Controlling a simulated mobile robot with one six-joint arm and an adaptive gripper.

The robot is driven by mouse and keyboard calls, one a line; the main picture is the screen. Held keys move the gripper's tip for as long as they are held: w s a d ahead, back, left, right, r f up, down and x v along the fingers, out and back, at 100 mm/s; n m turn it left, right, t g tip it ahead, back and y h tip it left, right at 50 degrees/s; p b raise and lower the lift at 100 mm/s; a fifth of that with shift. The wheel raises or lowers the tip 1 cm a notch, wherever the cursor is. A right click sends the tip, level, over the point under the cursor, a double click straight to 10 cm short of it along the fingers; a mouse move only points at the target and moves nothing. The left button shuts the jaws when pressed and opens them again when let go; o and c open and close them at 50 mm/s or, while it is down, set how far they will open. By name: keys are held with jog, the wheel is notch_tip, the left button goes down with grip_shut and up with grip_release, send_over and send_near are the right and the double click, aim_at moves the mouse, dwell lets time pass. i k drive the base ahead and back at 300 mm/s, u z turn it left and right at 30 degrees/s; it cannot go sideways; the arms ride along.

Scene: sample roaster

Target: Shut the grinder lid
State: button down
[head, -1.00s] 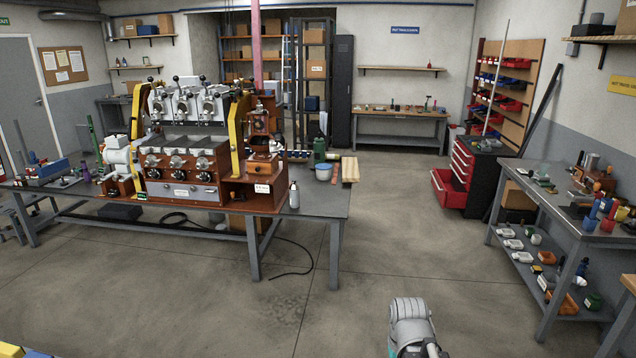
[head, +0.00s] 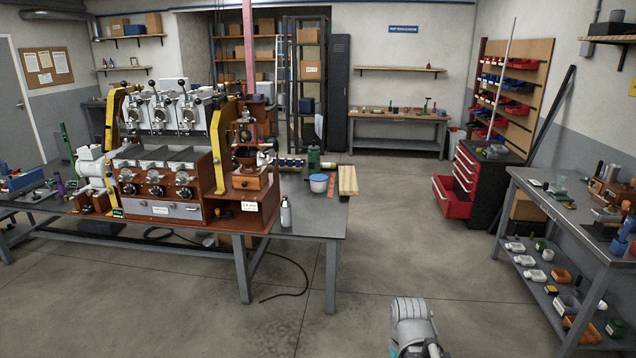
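The sample roaster (head: 165,180) stands on the long steel table (head: 318,222), left of the picture's middle. At its right end is a small wooden grinder (head: 250,178) with a dark bowl-like top, set on a wooden base with a white label. A dark upright part rises behind the bowl; the lid's position is too small to tell. A grey link of my own arm shows at the bottom, far from the grinder. My gripper is not in view.
A white bottle (head: 285,213), a blue-and-white tub (head: 319,183) and a wooden block (head: 348,180) sit near the grinder. A black cable lies on the floor under the table. A red tool cabinet (head: 466,177) and cluttered bench (head: 560,205) stand right. Open floor lies between.

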aim_at(264, 158)
jog(key=i, duration=2.7)
jog(key=u, duration=2.4)
